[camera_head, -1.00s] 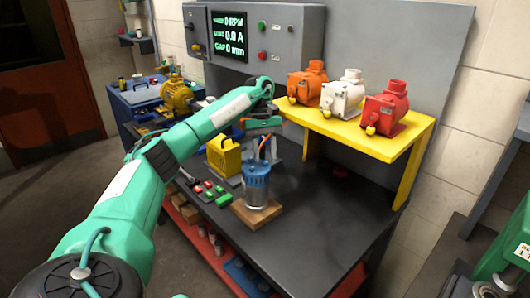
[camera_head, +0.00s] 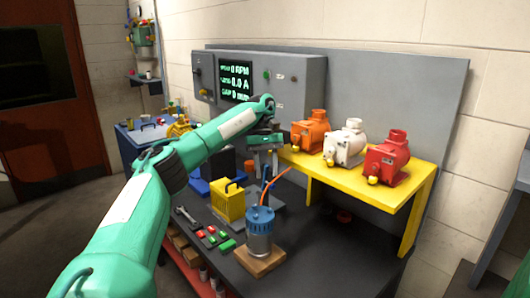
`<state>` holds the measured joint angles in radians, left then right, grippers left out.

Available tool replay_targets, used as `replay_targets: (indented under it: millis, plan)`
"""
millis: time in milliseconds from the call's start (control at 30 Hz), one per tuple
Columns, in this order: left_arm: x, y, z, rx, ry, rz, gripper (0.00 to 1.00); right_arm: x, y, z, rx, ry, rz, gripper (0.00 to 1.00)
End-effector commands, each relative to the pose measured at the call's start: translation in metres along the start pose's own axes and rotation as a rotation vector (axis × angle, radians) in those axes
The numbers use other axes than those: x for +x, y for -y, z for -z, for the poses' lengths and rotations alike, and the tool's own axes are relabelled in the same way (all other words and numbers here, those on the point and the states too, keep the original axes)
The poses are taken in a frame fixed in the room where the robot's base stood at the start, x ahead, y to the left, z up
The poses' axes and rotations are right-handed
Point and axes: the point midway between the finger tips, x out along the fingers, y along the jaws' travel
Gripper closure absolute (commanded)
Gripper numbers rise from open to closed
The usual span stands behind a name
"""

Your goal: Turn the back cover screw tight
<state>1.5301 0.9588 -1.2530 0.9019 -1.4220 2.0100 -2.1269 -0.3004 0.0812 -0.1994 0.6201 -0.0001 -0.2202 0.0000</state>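A motor with a blue top and a grey metal body (camera_head: 259,232) stands upright on a wooden block (camera_head: 260,263) on the dark bench. An orange cable (camera_head: 275,183) rises from its top. I cannot make out the back cover screw at this size. My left gripper (camera_head: 266,160) hangs above and behind the motor, apart from it. Its fingers are small and dark against the clutter, so I cannot tell whether they are apart. My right gripper is not in view.
A yellow shelf (camera_head: 405,196) carries orange (camera_head: 308,131), white (camera_head: 343,143) and red (camera_head: 386,158) motors. A control box (camera_head: 290,85) is behind.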

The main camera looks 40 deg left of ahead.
Motion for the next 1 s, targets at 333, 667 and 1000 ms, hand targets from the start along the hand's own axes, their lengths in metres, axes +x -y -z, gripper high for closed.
replay_targets:
  millis: [333,667,1000]
  plan:
    - [-0.038,0.0,-0.001,-0.001,-0.002,-0.001,0.63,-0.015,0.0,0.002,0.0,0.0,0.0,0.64]
    - [-0.041,0.001,0.0,0.0,-0.001,-0.002,0.63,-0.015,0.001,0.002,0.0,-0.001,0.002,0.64]
    - [-0.04,0.001,0.0,0.0,-0.001,-0.002,0.63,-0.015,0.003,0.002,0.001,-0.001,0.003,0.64]
